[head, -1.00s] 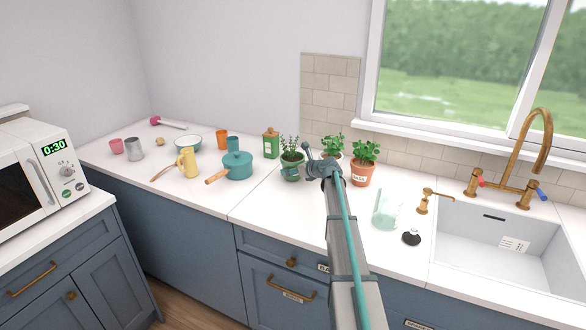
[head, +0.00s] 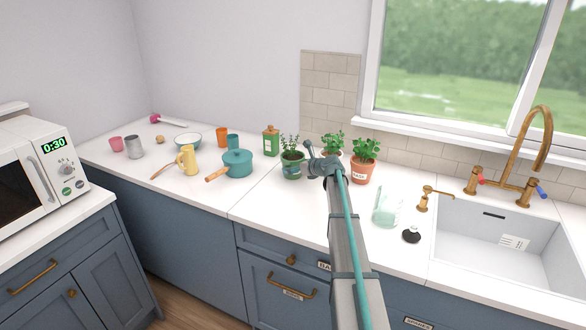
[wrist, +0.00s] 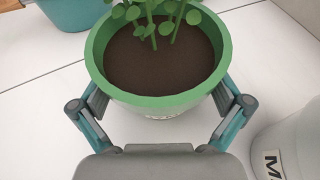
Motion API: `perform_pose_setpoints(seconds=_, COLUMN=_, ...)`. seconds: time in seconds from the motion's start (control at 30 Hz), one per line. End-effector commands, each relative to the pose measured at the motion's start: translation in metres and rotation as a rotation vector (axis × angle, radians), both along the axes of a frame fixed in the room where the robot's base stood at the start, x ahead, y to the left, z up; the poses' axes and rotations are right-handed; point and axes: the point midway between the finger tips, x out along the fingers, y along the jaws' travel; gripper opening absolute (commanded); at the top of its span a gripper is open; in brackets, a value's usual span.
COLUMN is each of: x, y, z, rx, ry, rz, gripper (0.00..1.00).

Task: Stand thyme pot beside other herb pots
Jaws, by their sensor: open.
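A green pot with dark soil and a leafy herb (head: 291,157), which I take to be the thyme pot, stands upright on the white counter. It fills the upper middle of the wrist view (wrist: 160,102). My gripper (wrist: 162,112) is open, with one finger on each side of this pot, below its rim. I cannot tell whether the fingers touch it. The pot's label is almost hidden. Two other herb pots stand to the right: a terracotta basil pot (head: 362,174) and one partly hidden behind my arm (head: 332,144). A pale pot lettered "MA" (wrist: 292,140) is close on the right.
A teal saucepan (head: 237,164) and a green bottle (head: 271,142) stand left of the green pot. A glass jar (head: 386,208), a black stopper (head: 411,235) and the sink (head: 500,250) are to the right. The counter in front of the green pot is clear.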

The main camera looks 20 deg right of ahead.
Motion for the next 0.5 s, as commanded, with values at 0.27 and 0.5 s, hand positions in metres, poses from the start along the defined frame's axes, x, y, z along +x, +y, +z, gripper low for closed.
perform_pose_setpoints(seconds=0.27, x=-0.050, y=-0.013, z=0.018, rx=-0.001, ry=0.000, rz=-0.001, gripper=1.00)
perform_pose_setpoints(seconds=0.5, x=-0.083, y=-0.025, z=0.034, rx=0.000, ry=0.000, rz=-0.001, gripper=1.00)
